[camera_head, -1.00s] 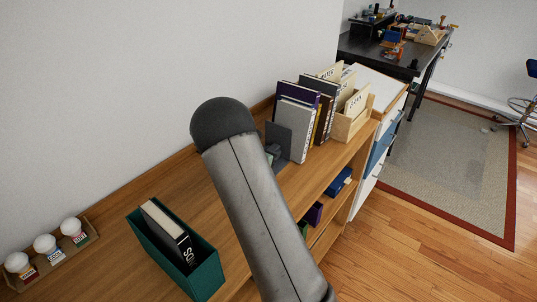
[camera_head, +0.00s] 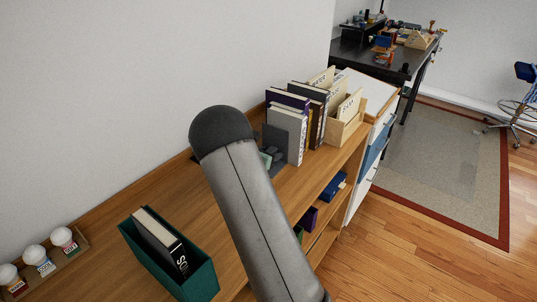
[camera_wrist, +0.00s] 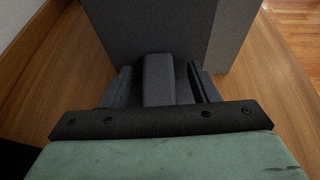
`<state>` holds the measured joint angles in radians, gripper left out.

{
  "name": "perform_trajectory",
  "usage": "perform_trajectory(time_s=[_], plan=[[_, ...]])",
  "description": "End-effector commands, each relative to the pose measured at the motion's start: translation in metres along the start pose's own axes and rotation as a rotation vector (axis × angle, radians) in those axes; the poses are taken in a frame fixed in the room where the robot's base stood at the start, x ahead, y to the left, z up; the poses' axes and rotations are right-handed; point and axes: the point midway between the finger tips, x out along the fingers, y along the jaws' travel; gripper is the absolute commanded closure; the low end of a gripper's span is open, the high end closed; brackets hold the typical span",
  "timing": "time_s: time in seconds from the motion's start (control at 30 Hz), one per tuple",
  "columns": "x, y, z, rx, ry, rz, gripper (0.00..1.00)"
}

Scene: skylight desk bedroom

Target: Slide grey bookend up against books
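The grey bookend (camera_head: 273,137) stands upright on the wooden shelf top, at the near end of the row of books. Its dark panel (camera_wrist: 140,32) fills the upper middle of the wrist view, with a raised grey block (camera_wrist: 158,80) in front. The grey book (camera_head: 288,134) is the nearest of several books; its lighter side (camera_wrist: 229,38) shows beyond the panel. I cannot tell whether panel and book touch. My gripper (camera_wrist: 161,86) is open, one finger on each side of the block, with narrow gaps. In the head view my arm partly hides the gripper.
A wooden sorter (camera_head: 345,124) stands past the books. A green box (camera_head: 205,279) holding a book sits nearer on the shelf top, left of my arm. A rack of white-topped jars (camera_head: 73,258) is at far left. The wall runs along the back edge.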

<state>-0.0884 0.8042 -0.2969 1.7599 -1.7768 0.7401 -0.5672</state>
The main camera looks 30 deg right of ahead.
Motion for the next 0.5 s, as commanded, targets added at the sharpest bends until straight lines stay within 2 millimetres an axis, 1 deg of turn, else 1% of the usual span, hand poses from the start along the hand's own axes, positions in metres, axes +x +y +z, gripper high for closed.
perform_trajectory(time_s=[0.17, 0.27, 0.37, 0.5], plan=[[-0.004, 0.001, -0.001, 0.000, 0.001, 0.002, 0.46], [-0.016, 0.002, -0.002, -0.001, 0.002, 0.004, 0.46], [-0.035, 0.002, -0.002, 0.001, 0.002, 0.005, 0.46], [-0.070, 0.002, -0.002, 0.001, 0.001, 0.007, 0.46]])
